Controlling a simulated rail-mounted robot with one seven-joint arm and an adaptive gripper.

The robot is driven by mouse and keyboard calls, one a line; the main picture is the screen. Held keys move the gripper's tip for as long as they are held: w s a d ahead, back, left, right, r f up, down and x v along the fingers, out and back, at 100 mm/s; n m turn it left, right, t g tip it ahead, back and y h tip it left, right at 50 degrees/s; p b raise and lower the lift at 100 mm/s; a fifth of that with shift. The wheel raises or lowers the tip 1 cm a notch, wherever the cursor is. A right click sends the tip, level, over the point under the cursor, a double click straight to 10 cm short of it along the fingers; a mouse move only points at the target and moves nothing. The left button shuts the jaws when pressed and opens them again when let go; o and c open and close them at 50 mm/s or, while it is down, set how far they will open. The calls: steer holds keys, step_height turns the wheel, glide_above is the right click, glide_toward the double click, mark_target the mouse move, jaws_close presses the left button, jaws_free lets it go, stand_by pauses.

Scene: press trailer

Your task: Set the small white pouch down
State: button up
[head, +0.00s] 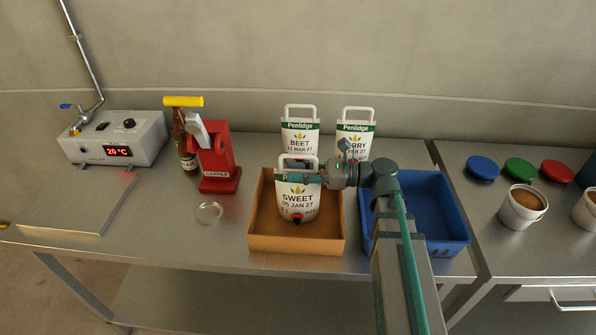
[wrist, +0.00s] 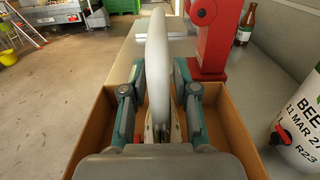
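The small white pouch (head: 299,199), labelled SWEET 05 JAN 27 with a green band, a top handle and a red tap low down, is upright in the brown cardboard tray (head: 296,244). In the wrist view the pouch (wrist: 158,65) shows edge-on between the two fingers. My gripper (head: 303,178) reaches in from the right and is shut on the pouch at its upper part, across the green band. Whether the pouch's bottom touches the tray floor cannot be told. The tray also shows in the wrist view (wrist: 91,130).
Two more white pouches, BEET (head: 300,134) and one partly hidden (head: 353,130), stand behind the tray. A blue crate (head: 448,246) is at its right, partly behind my arm. A red capper (head: 217,161), brown bottle (head: 184,150) and glass ring (head: 209,212) are left.

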steer(key=shift+r, duration=0.15)
steer(key=d+b, duration=0.2)
steer(key=d, duration=1)
steer(key=shift+s+b, duration=0.35)
steer(key=shift+s, duration=0.05)
